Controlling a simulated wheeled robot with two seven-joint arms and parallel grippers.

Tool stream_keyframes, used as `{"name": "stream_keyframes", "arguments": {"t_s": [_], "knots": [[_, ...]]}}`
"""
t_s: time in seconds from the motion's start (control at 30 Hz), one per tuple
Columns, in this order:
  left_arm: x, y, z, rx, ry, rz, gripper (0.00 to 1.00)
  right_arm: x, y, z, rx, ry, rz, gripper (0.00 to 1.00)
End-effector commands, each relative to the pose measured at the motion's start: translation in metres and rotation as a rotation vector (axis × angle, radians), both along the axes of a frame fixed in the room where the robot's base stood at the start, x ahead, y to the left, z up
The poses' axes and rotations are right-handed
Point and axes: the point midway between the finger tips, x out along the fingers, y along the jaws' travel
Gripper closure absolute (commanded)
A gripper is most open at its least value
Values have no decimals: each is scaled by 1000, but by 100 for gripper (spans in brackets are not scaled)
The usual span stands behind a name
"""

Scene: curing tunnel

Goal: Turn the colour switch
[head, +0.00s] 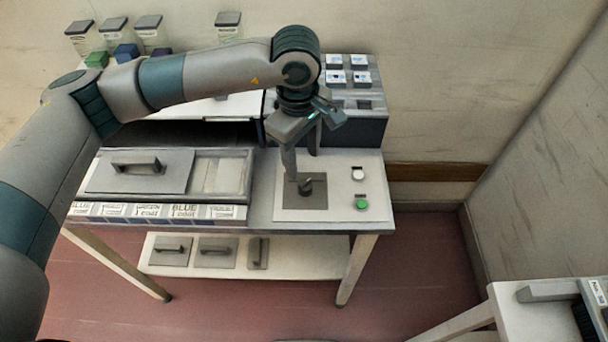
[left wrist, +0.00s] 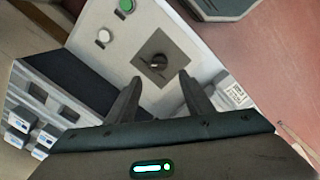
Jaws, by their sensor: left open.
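The colour switch is a dark round knob (head: 306,188) on a grey square plate (head: 291,203), set in a white panel at the right end of the table. It also shows in the left wrist view as a dark knob (left wrist: 157,61) on its grey plate (left wrist: 169,74). My left gripper (head: 302,164) is open, pointing down over the plate, its fingers apart from the knob. In the left wrist view its two fingers (left wrist: 156,95) stand apart with the knob beyond the gap between their tips. My right gripper is not in view.
A white button (head: 357,174) and a green button (head: 361,204) sit right of the plate. A lidded tray (head: 220,177) lies to the left. A dark box (head: 361,131) with labelled switches stands behind.

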Motion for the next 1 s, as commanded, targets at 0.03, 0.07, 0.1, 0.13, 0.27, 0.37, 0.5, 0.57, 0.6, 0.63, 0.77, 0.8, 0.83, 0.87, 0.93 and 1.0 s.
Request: {"name": "stream_keyframes", "arguments": {"t_s": [0.03, 0.07, 0.1, 0.13, 0.27, 0.37, 0.5, 0.57, 0.6, 0.63, 0.77, 0.8, 0.83, 0.87, 0.93, 1.0], "knots": [[-1, 0, -7, 1, 4, 0, 53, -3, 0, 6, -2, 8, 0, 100], [0, 0, -13, 0, 4, 1, 53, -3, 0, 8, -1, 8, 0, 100], [0, 0, -20, 1, 4, 1, 53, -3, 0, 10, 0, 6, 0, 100], [0, -1, -25, 1, 4, 1, 53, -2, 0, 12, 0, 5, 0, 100], [1, -2, -48, 1, 4, 2, 53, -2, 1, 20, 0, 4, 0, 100], [2, -2, -64, 1, 3, 0, 53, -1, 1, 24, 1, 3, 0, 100], [3, -3, -80, 0, 1, 1, 53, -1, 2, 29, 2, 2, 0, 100], [4, -3, -85, 0, 1, 0, 53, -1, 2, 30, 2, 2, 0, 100], [4, -3, -88, -1, 1, 0, 53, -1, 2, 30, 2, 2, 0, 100], [4, -3, -89, -1, 1, 0, 53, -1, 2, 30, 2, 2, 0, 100], [4, -3, -93, 0, 0, -1, 53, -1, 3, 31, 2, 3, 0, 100], [4, -3, -93, -1, -1, -1, 53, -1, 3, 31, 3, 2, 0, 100], [4, -3, -93, -1, -1, -1, 53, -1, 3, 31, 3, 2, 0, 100], [4, -3, -93, -1, -1, -1, 53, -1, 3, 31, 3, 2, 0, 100], [4, -3, -93, -1, -1, -1, 53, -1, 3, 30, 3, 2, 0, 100], [4, -3, -93, -1, -1, -1, 55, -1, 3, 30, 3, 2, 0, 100]]}}
